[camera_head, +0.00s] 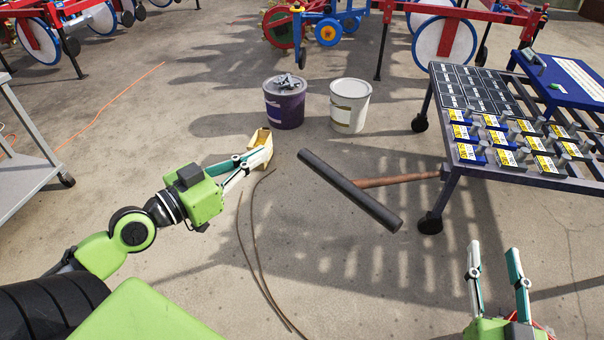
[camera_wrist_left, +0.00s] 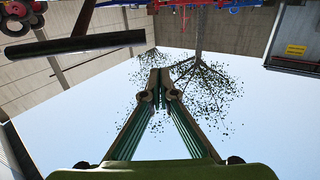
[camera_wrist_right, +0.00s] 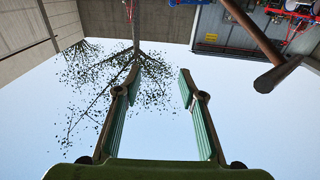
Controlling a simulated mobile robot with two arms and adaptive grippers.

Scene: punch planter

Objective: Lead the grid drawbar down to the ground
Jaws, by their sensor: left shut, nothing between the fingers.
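The drawbar is a rusty brown rod (camera_head: 390,181) with a dark crossbar handle (camera_head: 350,190), reaching out leftward from the cart with the grid top (camera_head: 447,180). The handle appears raised off the floor. My left gripper (camera_head: 264,153) is shut and empty, left of the handle and apart from it. In the left wrist view the handle (camera_wrist_left: 85,43) shows at the upper left, away from the shut fingers (camera_wrist_left: 160,78). My right gripper (camera_head: 493,250) is open and empty, right of and nearer than the handle. The right wrist view shows the rod (camera_wrist_right: 252,33) at the upper right, outside the open fingers (camera_wrist_right: 160,82).
A purple bucket (camera_head: 286,108) and a white bucket (camera_head: 349,112) stand behind the handle. A yellow object (camera_head: 262,141) shows at the left fingertips. Thin brown cords (camera_head: 251,260) lie on the concrete floor. A grey cart (camera_head: 30,170) stands left; red and blue machines stand behind.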

